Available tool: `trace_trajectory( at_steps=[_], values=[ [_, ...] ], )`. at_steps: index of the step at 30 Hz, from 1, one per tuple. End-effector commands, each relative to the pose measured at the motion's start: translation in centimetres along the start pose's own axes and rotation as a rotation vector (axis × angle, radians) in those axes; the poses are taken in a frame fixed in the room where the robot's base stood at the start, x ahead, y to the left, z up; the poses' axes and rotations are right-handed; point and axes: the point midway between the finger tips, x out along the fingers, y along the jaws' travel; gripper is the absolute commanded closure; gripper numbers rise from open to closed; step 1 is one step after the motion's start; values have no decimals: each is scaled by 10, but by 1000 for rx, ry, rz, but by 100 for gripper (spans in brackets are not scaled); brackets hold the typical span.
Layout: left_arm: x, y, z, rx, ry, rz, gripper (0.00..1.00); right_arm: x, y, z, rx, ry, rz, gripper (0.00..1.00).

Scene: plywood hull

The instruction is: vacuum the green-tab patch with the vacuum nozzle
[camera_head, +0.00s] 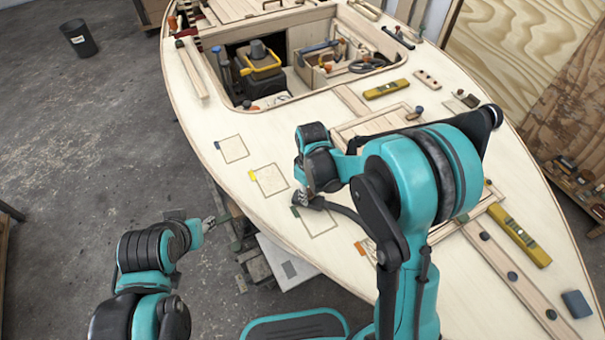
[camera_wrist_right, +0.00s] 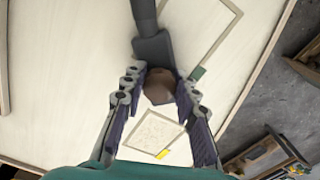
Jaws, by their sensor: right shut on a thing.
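The green-tab patch (camera_head: 318,222) is a thin outlined square on the pale deck, with its green tab (camera_head: 295,211) at the upper left corner. It also shows at the top of the right wrist view (camera_wrist_right: 204,30), with the tab (camera_wrist_right: 197,73) near my right fingers. My right gripper (camera_head: 305,193) is shut on the vacuum nozzle (camera_wrist_right: 152,46), a dark grey piece with a brown part between the fingers. The nozzle is over the patch's edge; I cannot tell whether it touches the deck. My left gripper (camera_head: 208,224) is off the hull's left side, its jaws unclear.
The yellow-tab patch (camera_head: 271,180) and another outlined patch (camera_head: 234,149) lie farther along the deck. An orange tab (camera_head: 361,248) is nearer me. Yellow levels (camera_head: 386,89) (camera_head: 520,235) lie on the deck. The open cockpit holds tools and a toolbox (camera_head: 327,72).

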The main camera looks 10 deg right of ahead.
Motion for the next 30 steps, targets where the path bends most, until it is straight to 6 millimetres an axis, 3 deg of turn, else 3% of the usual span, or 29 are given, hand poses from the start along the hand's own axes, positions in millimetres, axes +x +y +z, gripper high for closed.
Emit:
trace_trajectory(
  at_steps=[2,6,24,30],
  values=[
    [1,0,0,0,0,0,60,1,1,-3,1,0,0,94],
    [-10,0,-7,0,0,0,60,-24,0,-4,2,0,0,94],
    [-40,0,-29,0,0,0,60,-75,0,-12,7,0,0,94],
    [-43,0,-31,0,0,0,60,-80,0,-13,8,0,0,94]
  ],
)
